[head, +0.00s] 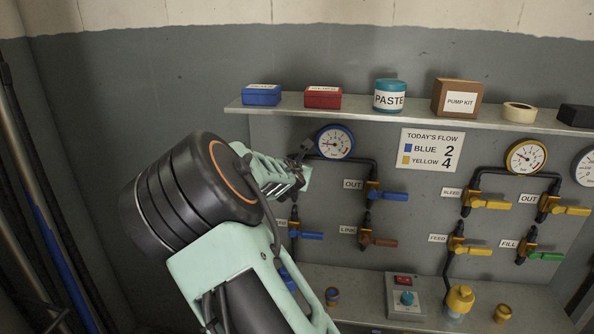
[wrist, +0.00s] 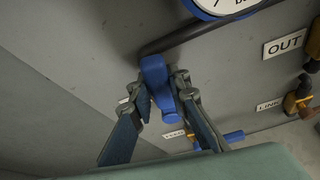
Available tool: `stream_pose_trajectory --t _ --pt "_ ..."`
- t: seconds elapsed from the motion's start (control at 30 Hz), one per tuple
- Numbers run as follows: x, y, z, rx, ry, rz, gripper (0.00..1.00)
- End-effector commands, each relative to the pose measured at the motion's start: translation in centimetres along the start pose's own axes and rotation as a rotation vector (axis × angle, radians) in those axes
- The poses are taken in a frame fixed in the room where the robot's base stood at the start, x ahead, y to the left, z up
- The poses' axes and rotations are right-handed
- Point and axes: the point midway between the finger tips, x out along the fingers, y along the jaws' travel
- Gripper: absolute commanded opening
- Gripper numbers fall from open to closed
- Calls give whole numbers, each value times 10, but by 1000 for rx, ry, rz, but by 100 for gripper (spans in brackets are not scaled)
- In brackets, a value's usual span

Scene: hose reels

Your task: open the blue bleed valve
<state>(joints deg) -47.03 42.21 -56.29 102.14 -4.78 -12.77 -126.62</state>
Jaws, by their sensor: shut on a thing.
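The blue bleed valve handle (wrist: 157,88) shows in the wrist view, below the blue-rimmed gauge (wrist: 218,6) and beside a dark pipe. My gripper (wrist: 160,84) has one finger on each side of this handle and is shut on it. In the head view my gripper (head: 297,170) is at the upper left of the panel, just left of the blue-rimmed gauge, and my arm hides the bleed valve and its label there. The frames do not clearly show how far the handle is turned.
Close by are the blue OUT handle (head: 390,196), the blue feed handle (head: 308,235) and the brown LINK handle (head: 381,242). Yellow-side valves stand to the right. A shelf (head: 418,115) with boxes and a paste jar (head: 390,96) runs above.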

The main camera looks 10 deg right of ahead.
Motion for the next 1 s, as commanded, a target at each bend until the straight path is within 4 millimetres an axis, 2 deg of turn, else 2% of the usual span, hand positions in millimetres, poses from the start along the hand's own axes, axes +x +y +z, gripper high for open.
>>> stream_pose_trajectory --t 0.1,0.4,0.97,1.0 --pt "0 9 2 -73 -7 -22 0" --pt "0 15 2 -175 -6 -66 0" --pt "1 16 1 -198 -4 -76 0" --pt "1 16 1 -198 -4 -76 20"
